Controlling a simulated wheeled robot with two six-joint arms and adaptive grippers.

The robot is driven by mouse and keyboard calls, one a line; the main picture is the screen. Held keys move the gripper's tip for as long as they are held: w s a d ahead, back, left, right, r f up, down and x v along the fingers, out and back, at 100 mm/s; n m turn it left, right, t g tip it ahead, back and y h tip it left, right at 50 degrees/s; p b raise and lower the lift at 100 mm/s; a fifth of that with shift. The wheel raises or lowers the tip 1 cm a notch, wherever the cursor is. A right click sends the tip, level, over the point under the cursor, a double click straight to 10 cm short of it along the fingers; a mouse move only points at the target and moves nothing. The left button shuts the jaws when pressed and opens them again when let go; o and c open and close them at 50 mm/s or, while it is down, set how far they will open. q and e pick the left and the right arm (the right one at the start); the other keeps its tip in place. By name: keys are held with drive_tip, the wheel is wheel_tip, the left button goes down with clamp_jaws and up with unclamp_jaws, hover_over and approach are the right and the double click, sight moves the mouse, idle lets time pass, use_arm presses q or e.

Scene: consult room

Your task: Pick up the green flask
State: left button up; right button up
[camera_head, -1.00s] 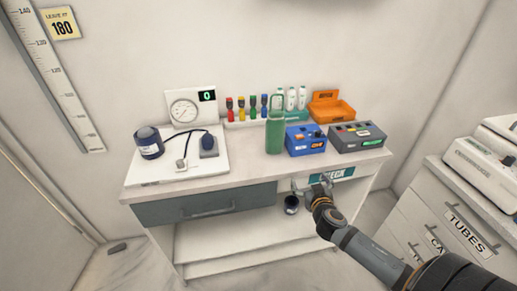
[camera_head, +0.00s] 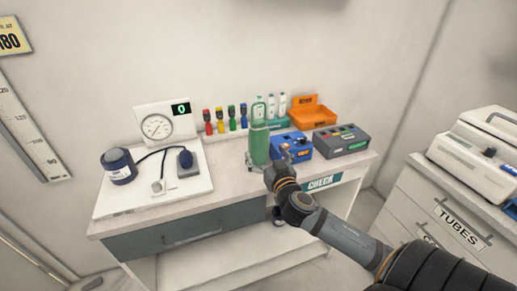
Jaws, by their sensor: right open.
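The green flask (camera_head: 259,140) stands upright on the white table (camera_head: 228,172), right of the blood pressure set. My right gripper (camera_head: 268,162) is at the flask's lower part, with its arm coming in from the lower right. Its fingers are open near the flask's base, one to the left and one to the right in the picture. I cannot tell whether they touch it. My left gripper is not in view.
A blue box (camera_head: 297,149) stands close right of the flask, with a grey box (camera_head: 341,140) beyond. A white board (camera_head: 200,186) with gauge lies left. A drawer cabinet (camera_head: 420,205) is at right.

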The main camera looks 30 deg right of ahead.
sight(261, 142)
drive_tip(key=x, duration=0.2)
drive_tip(key=shift+w+d+f, duration=0.1)
drive_tip(key=shift+w+f, duration=0.1)
drive_tip(key=shift+w, duration=0.2)
drive_tip(key=shift+w+d+r+p, duration=0.4)
drive_tip(key=shift+w+r+p, duration=0.1)
drive_tip(key=shift+w, duration=0.2)
drive_tip(key=x, duration=0.2)
drive_tip(key=shift+w+d+f+p, duration=0.15)
drive_tip(key=shift+w+f+p, duration=0.05)
drive_tip(key=shift+w+p, duration=0.15)
drive_tip(key=shift+w+f, duration=0.15)
drive_tip(key=shift+w, duration=0.2)
drive_tip(key=shift+s, duration=0.15)
drive_tip(key=shift+c, duration=1.9)
drive_tip(key=c, duration=1.1)
wheel_tip(261, 142, up, 10)
drive_tip(key=shift+r+p, duration=0.1)
drive_tip(key=shift+p, duration=0.2)
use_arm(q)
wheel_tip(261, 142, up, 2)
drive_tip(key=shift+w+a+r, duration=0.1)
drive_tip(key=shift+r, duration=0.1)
use_arm(e)
drive_tip(key=shift+d, duration=0.1)
